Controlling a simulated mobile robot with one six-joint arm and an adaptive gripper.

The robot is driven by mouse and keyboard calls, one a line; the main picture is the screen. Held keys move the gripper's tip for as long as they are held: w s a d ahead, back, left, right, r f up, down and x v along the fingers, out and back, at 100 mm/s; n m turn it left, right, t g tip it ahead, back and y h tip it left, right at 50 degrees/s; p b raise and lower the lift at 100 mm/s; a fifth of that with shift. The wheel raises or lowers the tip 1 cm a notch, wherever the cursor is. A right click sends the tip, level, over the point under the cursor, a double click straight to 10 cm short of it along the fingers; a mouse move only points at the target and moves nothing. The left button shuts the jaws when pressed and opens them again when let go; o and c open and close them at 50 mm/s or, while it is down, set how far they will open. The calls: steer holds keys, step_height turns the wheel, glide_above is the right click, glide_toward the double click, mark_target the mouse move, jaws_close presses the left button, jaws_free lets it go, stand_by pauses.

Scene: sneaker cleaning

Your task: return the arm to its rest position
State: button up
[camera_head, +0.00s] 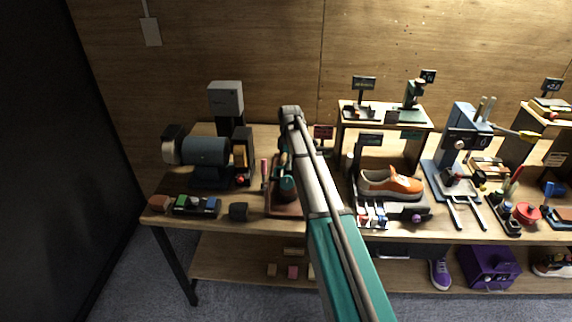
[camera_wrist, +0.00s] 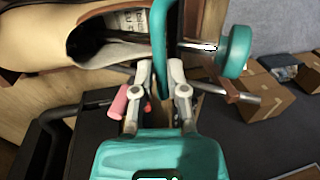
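My teal arm crosses the head view from the lower right up to the centre. My gripper (camera_head: 286,187) is mostly hidden there behind the arm, above a brown tray (camera_head: 284,211). In the wrist view, the two silver fingers of my gripper (camera_wrist: 161,68) stand apart. A teal upright bar (camera_wrist: 160,30) shows at the gap; I cannot tell whether it touches a finger. A pale shoe (camera_wrist: 30,35) with a dark opening fills the upper left of the wrist view. An orange and grey sneaker (camera_head: 391,184) sits on a stand right of my arm in the head view.
A grey-blue bench grinder (camera_head: 206,152) stands at the left of the wooden bench (camera_head: 180,224). A blue press (camera_head: 463,141) stands right of the sneaker. A raised shelf (camera_head: 388,116) is behind it.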

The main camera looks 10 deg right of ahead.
steer(key=o, duration=0.4)
steer(key=shift+w+d+f, duration=0.25)
steer(key=shift+w, duration=0.05)
steer(key=shift+a, duration=0.1)
steer(key=shift+s+r, duration=0.1)
